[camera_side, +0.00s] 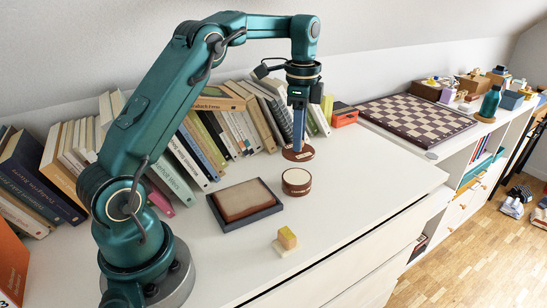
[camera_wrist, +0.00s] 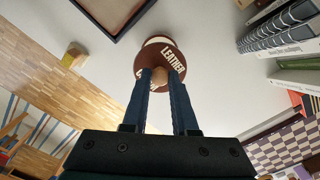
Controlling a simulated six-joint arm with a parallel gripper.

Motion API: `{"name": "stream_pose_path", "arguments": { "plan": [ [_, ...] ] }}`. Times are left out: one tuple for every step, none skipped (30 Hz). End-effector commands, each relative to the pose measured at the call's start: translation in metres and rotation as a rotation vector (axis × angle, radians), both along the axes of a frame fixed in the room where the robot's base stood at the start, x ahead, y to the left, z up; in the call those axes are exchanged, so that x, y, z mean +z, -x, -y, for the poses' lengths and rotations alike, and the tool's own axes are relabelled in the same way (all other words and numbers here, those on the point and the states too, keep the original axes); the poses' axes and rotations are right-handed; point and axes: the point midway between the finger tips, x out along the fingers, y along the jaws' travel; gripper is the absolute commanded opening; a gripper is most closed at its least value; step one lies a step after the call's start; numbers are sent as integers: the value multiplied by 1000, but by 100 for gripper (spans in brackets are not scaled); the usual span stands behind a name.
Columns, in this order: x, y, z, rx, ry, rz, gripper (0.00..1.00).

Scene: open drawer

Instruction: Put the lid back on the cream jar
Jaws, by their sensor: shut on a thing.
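My gripper (camera_side: 299,146) points down over the white dresser top, its two dark blue fingers shut on the small knob of a round brown lid (camera_side: 292,155). In the wrist view the lid (camera_wrist: 173,58) shows pale lettering that reads "LEATHER", and the fingertips (camera_wrist: 160,78) meet at its middle. The cream jar (camera_side: 296,183), a short brown jar with a pale top, stands upright in front of the lid in the side view. In the wrist view the jar (camera_wrist: 157,41) is mostly hidden behind the lid. I cannot tell how high the lid is above the dresser.
A dark tray (camera_side: 273,210) with a brown pad lies left of the jar. A small yellow and cream block (camera_side: 287,239) stands near the front edge. A row of books (camera_side: 225,135) lines the wall. A chessboard (camera_side: 418,117) lies to the right. The right front top is clear.

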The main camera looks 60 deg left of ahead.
Motion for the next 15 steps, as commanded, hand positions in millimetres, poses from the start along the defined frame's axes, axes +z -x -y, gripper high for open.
{"name": "stream_pose_path", "arguments": {
  "plan": [
    [-3, 1, 0, 1, 1, -3, 0],
    [-5, 1, 0, 1, 1, -3, 0],
    [-9, 1, 0, 1, 1, -3, 0],
    [-11, 1, 0, 1, 1, -3, 0],
    [-14, 1, 0, 1, 1, -3, 0],
    [-18, 1, 0, 1, 1, -4, 0],
    [-21, 1, 0, 1, 1, -3, 0],
    [-24, 1, 0, 1, 2, -4, 0],
    [-28, 1, 0, 1, 1, -3, 0],
    [-30, 1, 0, 1, 2, -4, 0],
    [-33, 1, 0, 1, 1, -3, 0],
    [-37, 1, 1, 1, 1, -4, 0],
    [-40, 1, 0, 1, 1, -3, 0],
    [-42, 1, 0, 1, 2, -4, 0],
    [-45, 1, 0, 1, 2, -4, 0]
  ]
}}
